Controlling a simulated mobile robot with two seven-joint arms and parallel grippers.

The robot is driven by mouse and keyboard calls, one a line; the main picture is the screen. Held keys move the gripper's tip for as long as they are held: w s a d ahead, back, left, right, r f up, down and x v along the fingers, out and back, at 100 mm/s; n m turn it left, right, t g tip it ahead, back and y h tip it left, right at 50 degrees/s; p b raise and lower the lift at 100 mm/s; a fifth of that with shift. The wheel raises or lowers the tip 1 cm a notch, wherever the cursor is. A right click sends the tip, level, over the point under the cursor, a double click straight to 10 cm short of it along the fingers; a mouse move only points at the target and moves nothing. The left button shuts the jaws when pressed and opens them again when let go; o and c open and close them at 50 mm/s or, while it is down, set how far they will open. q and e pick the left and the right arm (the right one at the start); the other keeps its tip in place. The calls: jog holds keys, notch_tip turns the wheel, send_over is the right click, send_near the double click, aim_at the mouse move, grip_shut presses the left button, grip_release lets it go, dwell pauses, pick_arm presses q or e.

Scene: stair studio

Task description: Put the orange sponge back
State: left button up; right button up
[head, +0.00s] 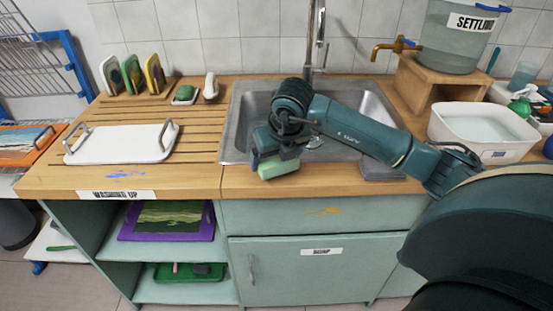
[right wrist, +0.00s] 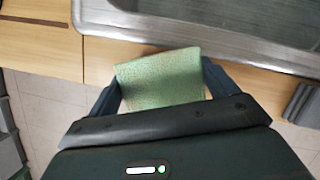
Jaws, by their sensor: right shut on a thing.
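My right gripper (head: 275,155) is shut on a green sponge-like block (head: 279,167) and holds it at the front edge of the sink, above the wooden counter edge. In the right wrist view the block (right wrist: 160,78) sits between the two fingers (right wrist: 160,88), its textured green face showing. I see no clearly orange sponge in either view. My left gripper is not in view.
The sink (head: 360,105) lies behind and under my right arm. A white tray (head: 120,144) with handles rests on the slatted counter at left. A white basin (head: 482,130) stands at right. The counter's front middle is mostly clear.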

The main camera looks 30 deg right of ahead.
jog(key=shift+f, duration=0.55)
jog(key=shift+f+b, duration=0.45)
jog(key=shift+b, duration=0.05)
jog(key=o, duration=0.7)
